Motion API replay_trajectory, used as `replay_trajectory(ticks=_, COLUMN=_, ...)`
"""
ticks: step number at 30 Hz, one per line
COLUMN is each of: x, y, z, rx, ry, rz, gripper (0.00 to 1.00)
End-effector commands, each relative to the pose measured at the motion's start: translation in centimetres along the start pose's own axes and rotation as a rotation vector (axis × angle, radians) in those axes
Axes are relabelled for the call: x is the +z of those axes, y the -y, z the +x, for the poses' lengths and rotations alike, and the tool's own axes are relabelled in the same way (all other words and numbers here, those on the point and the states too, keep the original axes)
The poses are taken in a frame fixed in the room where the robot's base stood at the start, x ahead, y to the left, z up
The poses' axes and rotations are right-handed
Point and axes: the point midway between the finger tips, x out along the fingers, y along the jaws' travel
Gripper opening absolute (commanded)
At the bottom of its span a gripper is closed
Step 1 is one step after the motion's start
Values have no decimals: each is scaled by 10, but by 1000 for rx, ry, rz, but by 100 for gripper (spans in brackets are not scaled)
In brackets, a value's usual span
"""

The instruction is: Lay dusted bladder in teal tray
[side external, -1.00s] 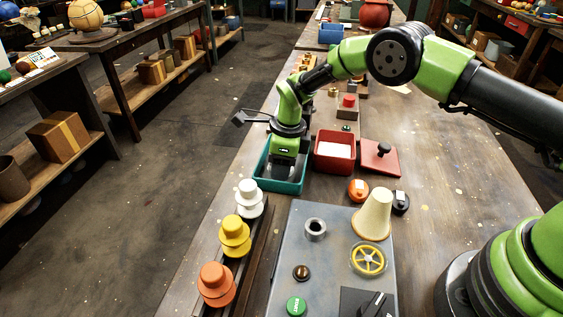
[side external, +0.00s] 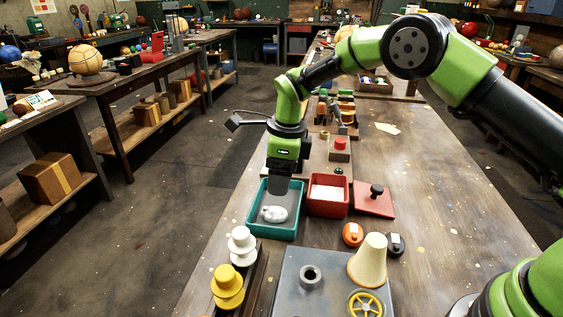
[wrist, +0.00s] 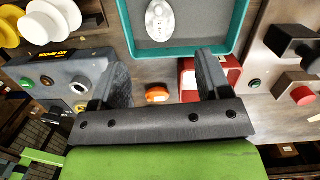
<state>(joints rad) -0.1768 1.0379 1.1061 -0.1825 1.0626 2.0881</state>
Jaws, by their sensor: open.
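The dusted bladder (side external: 274,214), a pale white flattened oval, lies on the floor of the teal tray (side external: 250,222). The wrist view shows the bladder (wrist: 159,20) inside the teal tray (wrist: 180,50), with a speckled surface and a small round spot on it. My gripper (side external: 280,186) hangs over the tray in the side view, above and apart from the bladder. In the wrist view my gripper (wrist: 162,82) has its two dark fingers wide apart with nothing between them. The fingertips are hard to make out in the side view.
A grey panel (side external: 335,275) with a cream cone (side external: 368,261) and yellow spools (side external: 228,285) are nearer the camera.

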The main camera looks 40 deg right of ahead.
Motion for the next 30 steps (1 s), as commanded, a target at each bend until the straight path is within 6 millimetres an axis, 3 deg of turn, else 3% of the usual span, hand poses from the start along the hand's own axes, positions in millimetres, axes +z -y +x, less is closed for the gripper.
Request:
replay_trajectory(ticks=4, x=0, y=0, z=-20, rx=-1, ry=1, rz=1, gripper=71)
replay_trajectory(ticks=13, x=0, y=0, z=-30, rx=-1, ry=0, rz=-6, gripper=71)
replay_trajectory(ticks=16, x=-2, y=-1, z=-46, rx=-13, ry=17, rz=-61, gripper=71)
replay_trajectory(ticks=23, x=-30, y=-20, z=-138, rx=-109, ry=97, rz=-461, gripper=71)
replay_trajectory(ticks=27, x=-62, y=-47, z=-190, rx=-203, ry=125, rz=-767, gripper=71)
replay_trajectory(ticks=30, x=-88, y=-70, z=-217, rx=-282, ry=128, rz=-981, gripper=71)
